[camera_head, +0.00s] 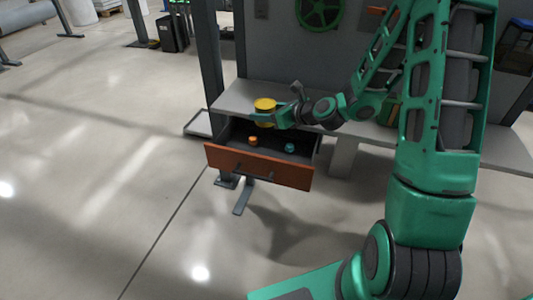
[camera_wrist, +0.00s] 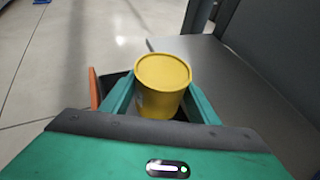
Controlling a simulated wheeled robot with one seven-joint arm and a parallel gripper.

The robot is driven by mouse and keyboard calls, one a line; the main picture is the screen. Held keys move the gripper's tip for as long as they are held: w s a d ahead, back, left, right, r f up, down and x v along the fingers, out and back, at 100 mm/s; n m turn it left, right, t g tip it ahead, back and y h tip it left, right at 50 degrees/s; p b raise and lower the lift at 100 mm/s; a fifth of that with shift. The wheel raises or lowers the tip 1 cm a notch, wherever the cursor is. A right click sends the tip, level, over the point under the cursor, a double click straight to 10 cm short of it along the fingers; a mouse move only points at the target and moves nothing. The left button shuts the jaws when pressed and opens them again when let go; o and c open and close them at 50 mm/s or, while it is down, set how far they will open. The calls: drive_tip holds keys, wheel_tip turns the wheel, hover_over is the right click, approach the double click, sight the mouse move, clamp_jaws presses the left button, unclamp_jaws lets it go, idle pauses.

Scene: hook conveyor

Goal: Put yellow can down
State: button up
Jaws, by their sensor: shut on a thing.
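A yellow can (camera_head: 265,106) is upright between the fingers of my gripper (camera_head: 272,119) in the head view. It is near the left front part of the grey workbench (camera_head: 235,96), above or beside the open drawer; whether it touches the bench I cannot tell. In the wrist view the yellow can (camera_wrist: 162,82) sits between the two green fingers of my gripper (camera_wrist: 162,105), which are shut on it. The can's lower part is partly hidden by the gripper.
Below the bench an open drawer (camera_head: 258,167) with an orange-brown front holds a small orange item (camera_head: 253,140) and a small teal item (camera_head: 290,147). A dark post (camera_head: 207,60) stands at the bench's left. A green wheel (camera_head: 319,12) hangs on the back panel.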

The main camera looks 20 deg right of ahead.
drive_tip(key=s+a+f+n+g+y, duration=0.3)
drive_tip(key=a+n+y, duration=0.1)
drive_tip(key=a, duration=0.6)
hover_over(266, 146)
drive_tip(key=s+a, duration=0.2)
drive_tip(key=s, duration=0.3)
wheel_tip(266, 146, down, 7)
drive_tip(key=shift+n, duration=0.3)
drive_tip(key=shift+d+f, duration=0.15)
drive_tip(key=shift+f, duration=1.9)
drive_tip(key=shift+f, duration=0.4)
drive_tip(key=shift+f, duration=0.2)
drive_tip(key=o, duration=1.3)
